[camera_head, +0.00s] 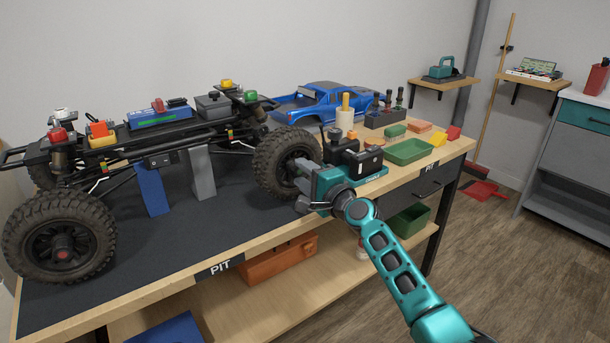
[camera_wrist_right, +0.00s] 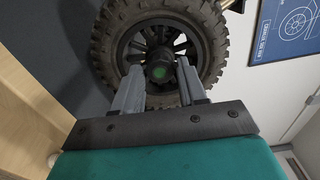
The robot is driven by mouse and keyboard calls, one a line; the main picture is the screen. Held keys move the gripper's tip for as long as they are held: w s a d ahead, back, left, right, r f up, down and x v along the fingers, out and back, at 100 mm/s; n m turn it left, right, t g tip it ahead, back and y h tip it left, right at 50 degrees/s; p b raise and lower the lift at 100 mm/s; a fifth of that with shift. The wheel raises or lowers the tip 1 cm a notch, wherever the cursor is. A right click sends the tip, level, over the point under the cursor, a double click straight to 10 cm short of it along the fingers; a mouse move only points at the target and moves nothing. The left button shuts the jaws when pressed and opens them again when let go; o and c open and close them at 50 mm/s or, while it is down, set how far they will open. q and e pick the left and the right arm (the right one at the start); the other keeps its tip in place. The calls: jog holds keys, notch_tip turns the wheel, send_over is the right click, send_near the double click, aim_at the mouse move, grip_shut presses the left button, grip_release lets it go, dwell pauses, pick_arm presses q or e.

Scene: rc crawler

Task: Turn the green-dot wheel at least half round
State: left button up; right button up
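The green-dot wheel (camera_head: 268,166) is a black knobby tyre on the right end of the crawler chassis (camera_head: 130,130). Its hub with the green dot (camera_wrist_right: 158,72) faces my wrist camera; in the head view my gripper covers the hub. My right gripper (camera_head: 299,178) is at the outer face of this wheel. In the right wrist view its two grey fingers (camera_wrist_right: 161,84) stand apart, one on each side of the hub, with gaps seen between hub and fingers. My left gripper is not in view.
The chassis rests on a blue stand (camera_head: 152,190) and a grey stand (camera_head: 203,175) on the workbench (camera_head: 150,275). A red-dot wheel (camera_head: 62,250) is at front left. A black box (camera_head: 369,164), green tray (camera_head: 409,152) and blue body shell (camera_head: 322,100) lie right of and behind the gripper.

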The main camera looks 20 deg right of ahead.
jog(key=shift+o, duration=1.4)
jog(key=shift+s+d+p, duration=0.25)
jog(key=shift+s+p, duration=0.1)
jog(key=shift+s, duration=0.25)
jog(key=p+v, duration=0.2)
jog(key=v, duration=0.9)
jog(key=shift+s, duration=0.3)
jog(key=shift+d, duration=0.1)
